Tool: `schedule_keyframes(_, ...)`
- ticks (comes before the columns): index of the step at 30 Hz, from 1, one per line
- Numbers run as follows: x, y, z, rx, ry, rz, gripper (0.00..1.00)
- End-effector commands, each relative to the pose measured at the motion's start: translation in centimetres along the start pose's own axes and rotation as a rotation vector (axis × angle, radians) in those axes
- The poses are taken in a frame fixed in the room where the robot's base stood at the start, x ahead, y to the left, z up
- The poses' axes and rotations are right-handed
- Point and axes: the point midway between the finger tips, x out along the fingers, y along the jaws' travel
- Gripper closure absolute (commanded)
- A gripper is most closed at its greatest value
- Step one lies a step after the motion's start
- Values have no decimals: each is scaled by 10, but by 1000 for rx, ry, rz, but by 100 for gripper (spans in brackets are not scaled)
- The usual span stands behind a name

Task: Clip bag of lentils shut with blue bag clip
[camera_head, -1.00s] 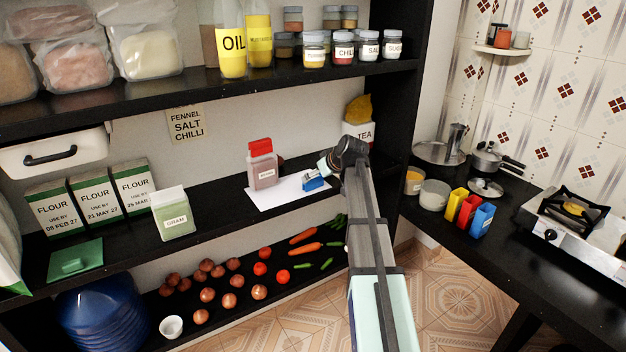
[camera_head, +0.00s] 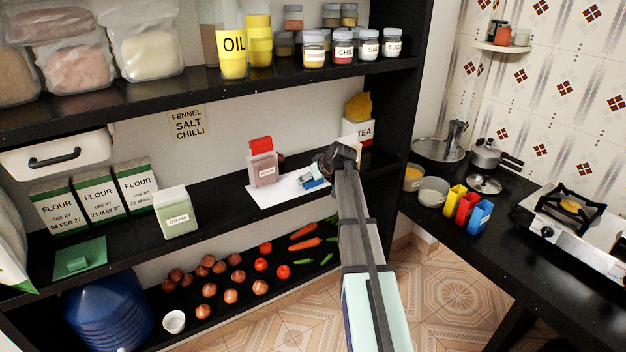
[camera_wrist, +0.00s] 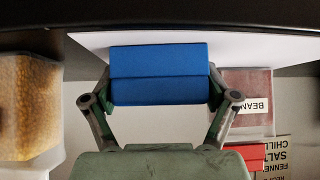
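The blue bag clip (camera_head: 312,183) is at the right end of the white sheet on the middle shelf, partly hidden by my gripper (camera_head: 325,165). In the wrist view the blue clip (camera_wrist: 158,75) fills the space between the two fingers of my gripper (camera_wrist: 160,85). The fingers lie at its two ends with no clear gap, but I cannot tell whether they press on it. A yellow grainy pack (camera_wrist: 28,105) stands at the left of the wrist view. I cannot make out a lentils label on any bag.
A tea box (camera_head: 358,130) stands behind my arm. The upper shelf (camera_head: 200,97) overhangs.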

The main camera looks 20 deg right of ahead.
Motion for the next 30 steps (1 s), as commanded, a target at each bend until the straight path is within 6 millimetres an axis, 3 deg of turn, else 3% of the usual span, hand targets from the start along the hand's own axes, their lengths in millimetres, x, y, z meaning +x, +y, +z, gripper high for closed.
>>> schedule_keyframes(20,-8,0,-9,-1,2,1,44)
schedule_keyframes(26,-28,1,-30,-1,3,1,44)
schedule_keyframes(30,-52,2,-55,-2,4,2,44)
